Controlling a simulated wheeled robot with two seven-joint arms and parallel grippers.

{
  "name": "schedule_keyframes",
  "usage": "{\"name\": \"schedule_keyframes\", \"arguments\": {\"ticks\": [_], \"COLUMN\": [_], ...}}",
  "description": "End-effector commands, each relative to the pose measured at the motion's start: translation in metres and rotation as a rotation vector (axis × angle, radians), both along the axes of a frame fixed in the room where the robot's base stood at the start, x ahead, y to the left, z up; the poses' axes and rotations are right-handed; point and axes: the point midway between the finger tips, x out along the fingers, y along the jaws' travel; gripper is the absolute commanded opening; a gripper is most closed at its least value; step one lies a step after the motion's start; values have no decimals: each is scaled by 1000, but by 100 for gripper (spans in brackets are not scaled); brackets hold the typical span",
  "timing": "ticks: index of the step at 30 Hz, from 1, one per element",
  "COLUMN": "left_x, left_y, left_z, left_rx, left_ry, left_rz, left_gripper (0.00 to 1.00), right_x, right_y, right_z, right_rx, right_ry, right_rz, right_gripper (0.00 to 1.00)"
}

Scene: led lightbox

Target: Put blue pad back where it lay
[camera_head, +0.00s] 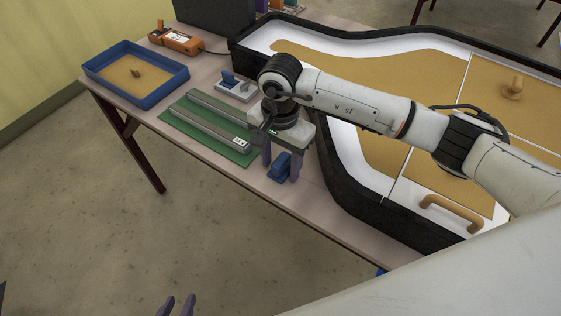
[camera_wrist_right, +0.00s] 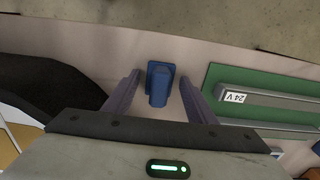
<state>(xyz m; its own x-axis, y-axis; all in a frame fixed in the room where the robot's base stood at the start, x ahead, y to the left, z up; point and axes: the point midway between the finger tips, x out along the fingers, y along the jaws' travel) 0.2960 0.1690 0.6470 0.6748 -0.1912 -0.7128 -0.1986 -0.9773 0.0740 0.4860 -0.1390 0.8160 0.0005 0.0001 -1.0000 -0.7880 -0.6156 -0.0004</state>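A blue pad (camera_head: 279,168) with a raised block on it is on the bare table, near its front edge and right of the green mat. My right gripper (camera_head: 281,168) is above the table with its fingers either side of the pad. In the right wrist view the blue pad (camera_wrist_right: 160,83) shows between the open fingers (camera_wrist_right: 160,80), with a gap on both sides. A second blue piece (camera_head: 229,78) is on a pale grey block (camera_head: 238,90) behind the mat. My left gripper (camera_head: 177,306) shows only its fingertips, apart and empty, at the bottom edge, off the table.
The green mat (camera_head: 172,119) holds grey bars, one labelled 24 V. A blue tray (camera_head: 150,99) with a small brown object is at the left, an orange meter (camera_head: 175,41) behind it. The large black-rimmed lightbox (camera_head: 340,190) stands close right of my right gripper.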

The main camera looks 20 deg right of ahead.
Motion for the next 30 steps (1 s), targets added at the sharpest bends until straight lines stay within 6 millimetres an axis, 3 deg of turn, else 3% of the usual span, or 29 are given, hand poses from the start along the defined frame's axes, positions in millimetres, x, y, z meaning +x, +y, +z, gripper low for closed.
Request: {"name": "schedule_keyframes", "arguments": {"ticks": [8, 13, 24, 30], "left_x": [1, 1, 1, 1], "left_y": [0, 0, 0, 0], "left_z": [1, 4, -8, -11], "left_rx": [0, 0, 0, 0], "left_ry": [-1, -2, -1, -1], "left_rz": [0, -1, -1, -1], "left_gripper": [31, 31, 31, 31], "right_x": [0, 1, 1, 1], "right_y": [0, 0, 0, 0], "right_z": [1, 11, 88, 116], "right_rx": [-1, 1, 0, 0], "right_ry": [1, -3, -5, -2], "right_rz": [0, 0, 0, 0], "right_gripper": [52, 52, 52, 52]}}
